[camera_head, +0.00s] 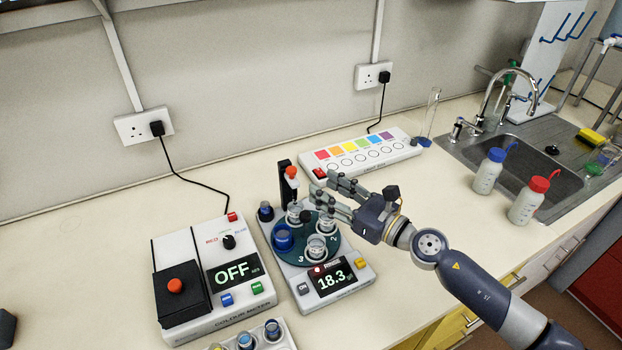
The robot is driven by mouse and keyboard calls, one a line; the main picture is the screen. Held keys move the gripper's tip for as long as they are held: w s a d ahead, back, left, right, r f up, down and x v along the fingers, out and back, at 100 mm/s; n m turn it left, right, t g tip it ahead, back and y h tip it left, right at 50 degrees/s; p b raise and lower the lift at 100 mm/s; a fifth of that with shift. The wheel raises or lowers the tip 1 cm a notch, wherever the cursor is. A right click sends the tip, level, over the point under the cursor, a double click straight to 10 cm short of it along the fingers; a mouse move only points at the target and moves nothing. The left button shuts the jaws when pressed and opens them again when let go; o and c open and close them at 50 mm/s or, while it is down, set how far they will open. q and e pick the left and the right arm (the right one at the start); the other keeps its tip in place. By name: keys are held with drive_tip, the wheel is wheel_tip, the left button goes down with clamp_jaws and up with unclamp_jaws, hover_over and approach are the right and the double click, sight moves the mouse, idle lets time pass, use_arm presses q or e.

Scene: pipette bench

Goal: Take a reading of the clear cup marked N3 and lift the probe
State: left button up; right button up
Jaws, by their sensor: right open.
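The meter (362,281) has a green turntable (300,256) carrying a blue cup (284,238) and several clear cups, including a front one (317,247) and a right one (325,224). The numbers 2 and 3 show on the turntable, but I cannot read N3 on any cup. At the back, a black post (284,178) carries a white probe head with an orange-red top (291,172); the probe's lower end is hard to make out. The display reads 18.3. My right gripper (324,187) is open and empty, right of the probe head, above the turntable's back right.
A colour meter (190,247) reading OFF stands at left. A white strip with coloured squares (375,163) lies behind my gripper. A rack of small cups (282,342) is at the front edge. Bench right of the meter is clear.

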drive_tip(key=shift+v, duration=1.5)
